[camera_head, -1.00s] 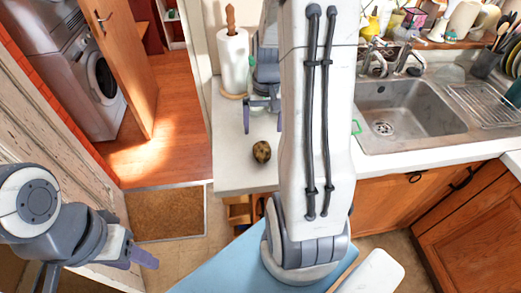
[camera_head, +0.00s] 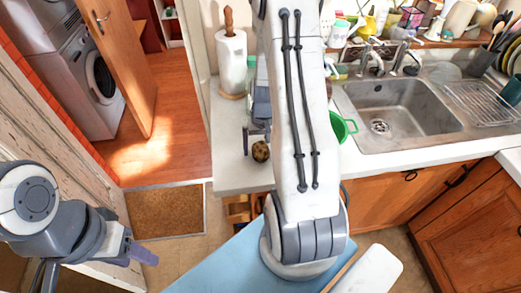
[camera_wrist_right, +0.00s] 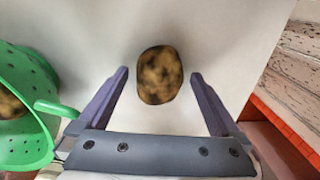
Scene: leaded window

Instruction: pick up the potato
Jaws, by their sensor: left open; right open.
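A brown, mottled potato (camera_head: 261,151) lies on the white counter near its left end. In the right wrist view the potato (camera_wrist_right: 160,75) lies just ahead of the fingertips, near the middle of the gap between them. My right gripper (camera_head: 257,138) is open and empty, close by the potato, partly hidden behind my right arm in the head view. Both of its fingers (camera_wrist_right: 159,78) show apart in the wrist view. My left gripper (camera_head: 142,256) is at the lower left, away from the counter; it is open, with nothing seen in it.
A green colander (camera_wrist_right: 25,110), with a brown item partly seen inside, stands left of the right gripper; it also shows in the head view (camera_head: 341,127). A paper towel roll (camera_head: 231,62) stands behind. The sink (camera_head: 400,108) is to the right. The counter (camera_head: 228,172) left of the potato is clear.

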